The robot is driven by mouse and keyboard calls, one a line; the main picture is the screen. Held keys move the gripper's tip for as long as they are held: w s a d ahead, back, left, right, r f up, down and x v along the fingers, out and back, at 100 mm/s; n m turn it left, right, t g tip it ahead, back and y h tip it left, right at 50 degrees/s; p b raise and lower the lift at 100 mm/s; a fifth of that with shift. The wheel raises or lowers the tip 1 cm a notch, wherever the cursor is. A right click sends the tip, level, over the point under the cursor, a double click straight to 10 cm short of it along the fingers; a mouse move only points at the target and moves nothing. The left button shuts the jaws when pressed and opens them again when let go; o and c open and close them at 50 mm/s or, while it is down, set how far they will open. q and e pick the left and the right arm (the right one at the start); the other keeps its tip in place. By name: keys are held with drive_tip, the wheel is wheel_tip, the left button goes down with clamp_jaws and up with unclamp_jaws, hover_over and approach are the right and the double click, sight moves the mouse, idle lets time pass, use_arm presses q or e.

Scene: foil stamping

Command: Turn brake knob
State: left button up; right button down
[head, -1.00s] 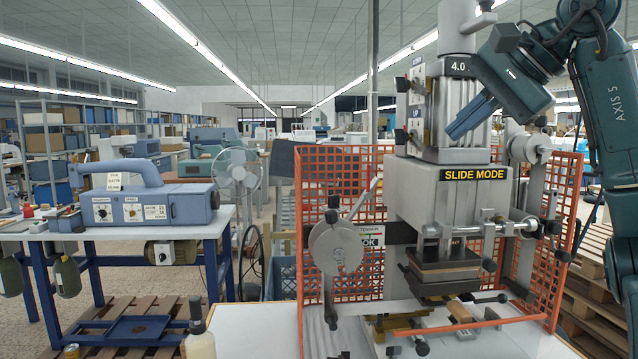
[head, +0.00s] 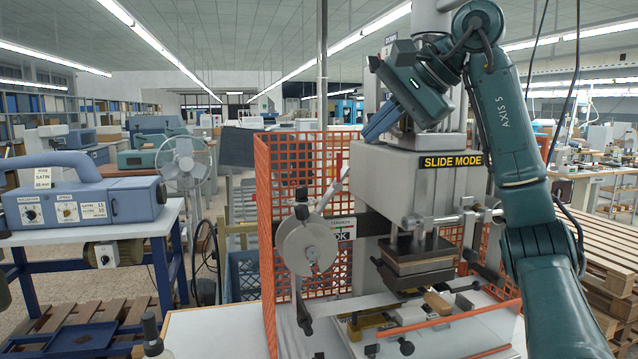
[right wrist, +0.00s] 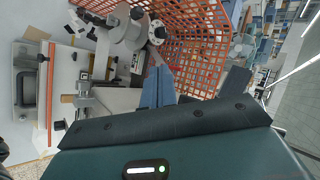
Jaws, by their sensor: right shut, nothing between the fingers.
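The stamping machine stands at centre right in the head view, with a "SLIDE MODE" label (head: 452,161) on its body. A grey reel disc (head: 306,243) sits on its left side. A small hub (head: 312,254) shows at the disc's middle; I cannot tell whether this is the brake knob.
An orange mesh guard (head: 290,165) stands behind and left of the disc. A heated plate block (head: 418,262) hangs over the machine's bed. A side table with a blue-grey device (head: 85,198) stands left. The air left of the disc is free.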

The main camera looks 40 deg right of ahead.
sight(306, 195)
use_arm(q)
drive_tip(key=shift+w, duration=0.1)
use_arm(e)
drive_tip(key=x, duration=1.5)
drive_tip(key=shift+w+a+f, duration=0.1)
drive_tip(key=shift+w+f, duration=0.05)
drive_tip(key=shift+w, duration=0.1)
